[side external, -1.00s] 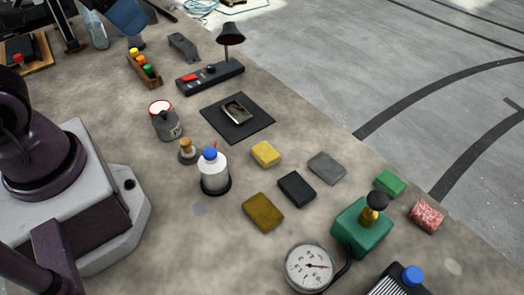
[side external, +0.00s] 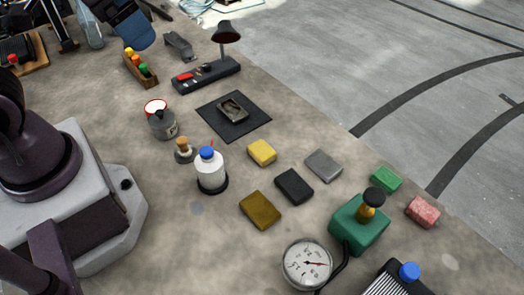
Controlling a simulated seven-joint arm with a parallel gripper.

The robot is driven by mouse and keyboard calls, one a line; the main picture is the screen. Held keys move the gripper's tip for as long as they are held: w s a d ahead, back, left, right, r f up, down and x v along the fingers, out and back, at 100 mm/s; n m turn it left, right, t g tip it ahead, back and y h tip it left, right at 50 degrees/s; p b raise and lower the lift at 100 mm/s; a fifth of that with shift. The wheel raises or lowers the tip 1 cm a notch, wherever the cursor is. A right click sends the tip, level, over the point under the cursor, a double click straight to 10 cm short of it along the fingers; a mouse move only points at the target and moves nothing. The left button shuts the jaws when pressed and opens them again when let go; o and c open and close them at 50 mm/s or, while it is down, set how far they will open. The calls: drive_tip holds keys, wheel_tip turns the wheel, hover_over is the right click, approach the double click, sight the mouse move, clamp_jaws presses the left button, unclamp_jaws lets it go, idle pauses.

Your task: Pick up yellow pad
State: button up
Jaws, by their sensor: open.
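The yellow pad (side external: 262,152) lies flat on the mottled tabletop near the middle, apart from its neighbours. Nothing covers it.
Around the yellow pad are a black pad (side external: 294,187), grey pad (side external: 323,165), brownish-yellow pad (side external: 260,210) and blue-capped white bottle (side external: 211,173). A dark mat (side external: 250,125) lies behind. A green block (side external: 358,230) and gauge (side external: 307,264) stand nearer.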

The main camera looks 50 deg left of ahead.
drive_tip(key=w+d+f+n+g, duration=0.3)
drive_tip(key=w+f+g, duration=0.1)
drive_tip(key=w+f, duration=0.3)
drive_tip(key=n, duration=1.5)
hover_over(259, 147)
wheel_tip(259, 147, down, 13)
wheel_tip(259, 147, down, 13)
drive_tip(key=shift+r, duration=0.15)
drive_tip(key=c, duration=1)
